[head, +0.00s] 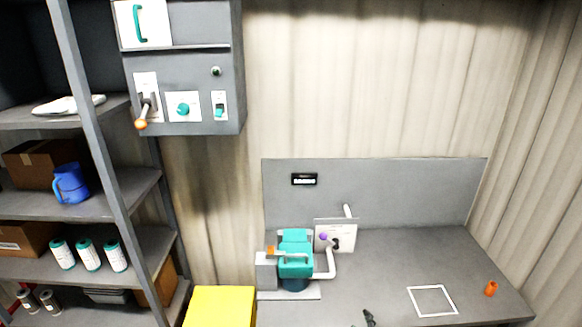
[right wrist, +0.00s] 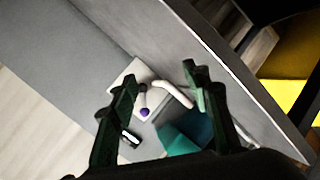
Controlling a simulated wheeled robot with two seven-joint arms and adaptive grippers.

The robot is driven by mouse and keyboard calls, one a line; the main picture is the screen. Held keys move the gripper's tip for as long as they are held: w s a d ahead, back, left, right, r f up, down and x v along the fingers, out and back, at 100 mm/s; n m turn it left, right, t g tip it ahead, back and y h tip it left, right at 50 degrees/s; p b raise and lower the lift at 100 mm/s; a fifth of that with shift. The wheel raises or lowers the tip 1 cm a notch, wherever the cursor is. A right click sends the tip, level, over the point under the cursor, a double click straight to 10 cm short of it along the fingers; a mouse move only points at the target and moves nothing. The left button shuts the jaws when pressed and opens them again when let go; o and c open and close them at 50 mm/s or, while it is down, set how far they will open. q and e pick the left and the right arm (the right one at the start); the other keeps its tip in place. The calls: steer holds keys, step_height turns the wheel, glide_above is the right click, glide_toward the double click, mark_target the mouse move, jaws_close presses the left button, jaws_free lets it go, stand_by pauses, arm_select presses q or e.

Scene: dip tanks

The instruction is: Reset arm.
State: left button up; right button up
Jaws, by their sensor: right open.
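My right gripper (right wrist: 160,82) is open in the right wrist view, with two dark green fingers spread apart and nothing between the tips. In the head view a small dark green piece, seemingly its tip (head: 369,318), shows at the bottom edge over the grey bench (head: 385,275). Beyond the fingers the wrist view shows the teal pump (right wrist: 190,135), white pipe and purple knob (right wrist: 144,112), apart from the fingers as far as I can tell. My left gripper is in neither view.
The teal pump (head: 296,262) with white pipe and purple knob (head: 323,237) stands at the bench's left. An orange object (head: 490,288) and a white square outline (head: 433,301) are at right. A yellow box (head: 220,306), a shelf rack (head: 85,205) and a control cabinet (head: 188,60) are left.

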steer(key=s+d+f+m+g, duration=0.25)
steer(key=s+d+f, duration=0.2)
steer(key=s, duration=0.45)
steer(key=s+d+f+m+g, duration=0.2)
steer(key=s+d+f+m, duration=0.25)
steer(key=s, duration=0.45)
steer(key=s+d+f+m+g, duration=0.1)
steer(key=s+d+m+g, duration=0.1)
steer(key=s, duration=0.8)
steer(key=s+d+f+m+g, duration=0.1)
steer(key=s+m+g, duration=0.15)
steer(key=s, duration=0.75)
step_height(320, 180, down, 32)
steer(key=s+a+n+g+y+b, duration=0.1)
steer(key=s+n, duration=0.1)
steer(key=s, duration=0.1)
steer(key=s+f+g+b, duration=0.1)
steer(key=s+f, duration=1.6)
steer(key=s, duration=0.1)
steer(key=shift+a+f+g, duration=0.2)
steer(key=shift+a+g, duration=0.1)
steer(key=shift+s, duration=0.1)
